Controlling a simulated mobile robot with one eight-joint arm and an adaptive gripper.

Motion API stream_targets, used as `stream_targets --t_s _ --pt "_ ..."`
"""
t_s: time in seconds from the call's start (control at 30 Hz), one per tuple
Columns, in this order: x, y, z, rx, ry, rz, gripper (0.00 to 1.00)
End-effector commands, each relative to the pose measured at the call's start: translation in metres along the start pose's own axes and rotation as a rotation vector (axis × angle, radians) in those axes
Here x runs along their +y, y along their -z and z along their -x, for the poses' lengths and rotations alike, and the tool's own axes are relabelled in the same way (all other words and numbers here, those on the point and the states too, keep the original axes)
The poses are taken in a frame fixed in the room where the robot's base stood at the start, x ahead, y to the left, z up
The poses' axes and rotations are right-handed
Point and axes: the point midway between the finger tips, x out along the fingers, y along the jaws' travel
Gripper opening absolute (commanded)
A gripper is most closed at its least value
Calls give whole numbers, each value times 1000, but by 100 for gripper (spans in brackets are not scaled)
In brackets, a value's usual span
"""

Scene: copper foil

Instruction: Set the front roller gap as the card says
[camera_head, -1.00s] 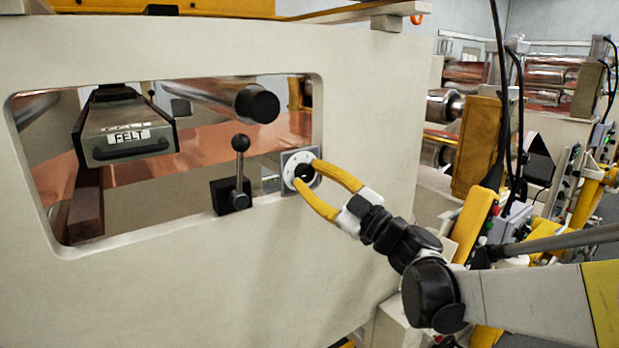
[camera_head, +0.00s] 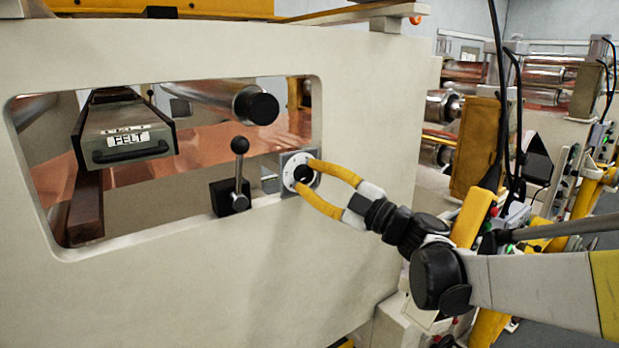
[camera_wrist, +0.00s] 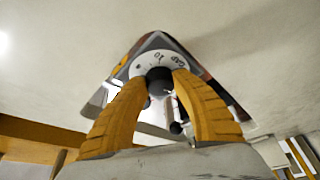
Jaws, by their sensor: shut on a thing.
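The gap dial is a white disc (camera_head: 290,172) with a black knob (camera_head: 304,174) on a grey plate at the lower right corner of the machine window. My gripper (camera_head: 310,178) has its yellow fingers closed around the knob. In the wrist view the fingers (camera_wrist: 160,85) reach the black knob from both sides, and the dial face (camera_wrist: 181,60) shows "GAP" and "10", tilted. Other marks are too small to read. I see no card in these frames.
A black-knobbed lever (camera_head: 239,172) stands left of the dial. A box marked FELT (camera_head: 125,140) and a roller end (camera_head: 258,105) sit inside the window over copper foil (camera_head: 205,147). Other machinery and hanging cables (camera_head: 518,120) stand at the right.

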Motion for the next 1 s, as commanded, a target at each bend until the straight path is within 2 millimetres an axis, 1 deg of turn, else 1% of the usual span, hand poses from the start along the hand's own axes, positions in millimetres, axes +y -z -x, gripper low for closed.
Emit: stream_targets --t_s 0.07,0.1,0.17,0.47,0.57,0.67,0.9,1.0 --pt "1 0 0 0 -1 -1 1" --pt "1 0 0 0 -1 -1 37" --pt "0 0 0 0 -1 -1 56" --pt "0 0 0 0 -1 -1 56" --pt "1 0 7 0 -1 -1 56" --pt "1 -1 22 -3 -3 -1 56" --pt "1 -1 77 -4 -3 0 56" --pt "1 -1 96 -3 -2 0 56"
